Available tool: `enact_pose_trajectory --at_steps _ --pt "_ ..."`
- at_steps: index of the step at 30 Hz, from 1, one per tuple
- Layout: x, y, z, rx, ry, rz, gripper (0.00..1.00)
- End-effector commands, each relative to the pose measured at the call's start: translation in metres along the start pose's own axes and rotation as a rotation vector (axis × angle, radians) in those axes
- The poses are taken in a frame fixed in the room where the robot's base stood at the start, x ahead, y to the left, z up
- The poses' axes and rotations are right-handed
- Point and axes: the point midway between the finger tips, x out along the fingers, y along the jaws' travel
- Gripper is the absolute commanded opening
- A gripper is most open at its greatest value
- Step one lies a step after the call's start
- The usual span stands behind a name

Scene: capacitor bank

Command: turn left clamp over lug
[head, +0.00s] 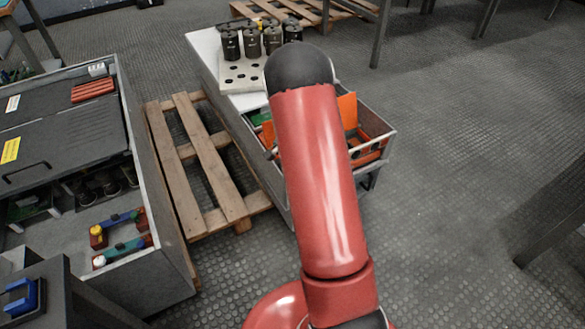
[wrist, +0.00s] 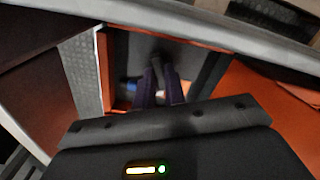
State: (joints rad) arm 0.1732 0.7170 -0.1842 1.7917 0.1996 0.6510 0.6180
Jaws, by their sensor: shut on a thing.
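My gripper (wrist: 163,88) shows in the wrist view as two dark, purplish fingers close together, shut on a small dark thing (wrist: 157,62) that is too dim to name. The fingers reach into a dark space with orange edges. In the head view my red arm hides the gripper, somewhere around the grey cart. I cannot tell which thing is the left clamp or the lug.
The grey cart (head: 388,134) holds orange panels (head: 347,108) and a white rack (head: 245,76) beside several black capacitors (head: 252,43). A wooden pallet (head: 212,165) lies between the cart and the cabinet (head: 150,262). The floor at the right is mostly clear.

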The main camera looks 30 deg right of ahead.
Motion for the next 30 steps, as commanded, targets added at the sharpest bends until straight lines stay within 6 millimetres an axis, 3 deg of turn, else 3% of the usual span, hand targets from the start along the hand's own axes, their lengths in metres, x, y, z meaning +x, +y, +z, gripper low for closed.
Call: enact_pose_trajectory --at_steps 15,30 --pt "-0.0013 -0.0005 0.0002 0.373 0.000 0.000 0.00" --pt "-0.0006 -0.0006 0.0001 0.463 0.000 -0.001 0.00"
